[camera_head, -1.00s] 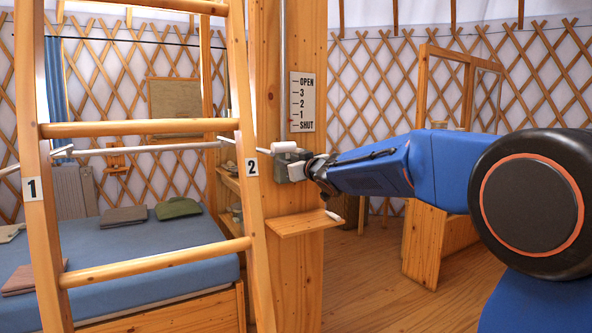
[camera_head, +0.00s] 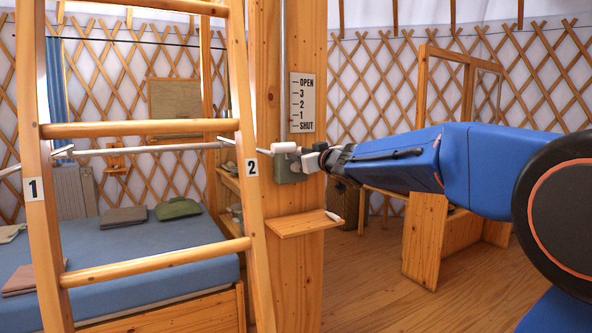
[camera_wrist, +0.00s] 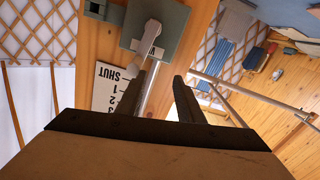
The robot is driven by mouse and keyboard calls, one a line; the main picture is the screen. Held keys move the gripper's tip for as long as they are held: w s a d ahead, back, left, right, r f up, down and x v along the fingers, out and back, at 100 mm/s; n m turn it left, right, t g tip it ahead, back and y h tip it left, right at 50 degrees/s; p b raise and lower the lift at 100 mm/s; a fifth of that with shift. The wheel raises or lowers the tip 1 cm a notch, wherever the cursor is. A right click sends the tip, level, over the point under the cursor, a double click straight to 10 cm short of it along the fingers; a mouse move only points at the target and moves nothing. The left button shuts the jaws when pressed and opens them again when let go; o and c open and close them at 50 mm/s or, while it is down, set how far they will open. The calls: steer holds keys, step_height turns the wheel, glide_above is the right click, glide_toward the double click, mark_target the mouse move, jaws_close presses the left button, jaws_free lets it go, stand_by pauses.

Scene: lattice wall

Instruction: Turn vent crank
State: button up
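The vent crank is a grey-green box (camera_head: 290,170) on the wooden post (camera_head: 290,230), below the OPEN-to-SHUT scale sign (camera_head: 302,102). In the wrist view, the box (camera_wrist: 165,22) is at the top, with a pale crank arm (camera_wrist: 149,40) across its face. A pale knob (camera_wrist: 131,72) shows beside the left finger, partly hidden. My gripper (camera_wrist: 168,78) has its two dark fingers apart, close to the crank arm's end. Nothing is clearly clasped between them. In the head view, my gripper (camera_head: 322,156) is just right of the box; its fingertips are hard to make out.
A wooden ladder (camera_head: 142,130) stands left of the post. A small shelf (camera_head: 290,225) juts out below the box, with a small white item (camera_head: 333,216) on its edge. A blue bed (camera_head: 150,252) lies behind the ladder.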

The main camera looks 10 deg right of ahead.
steer(key=shift+x, duration=2.55)
steer(key=shift+r, duration=0.15)
jaws_close()
steer(key=shift+d, duration=0.1)
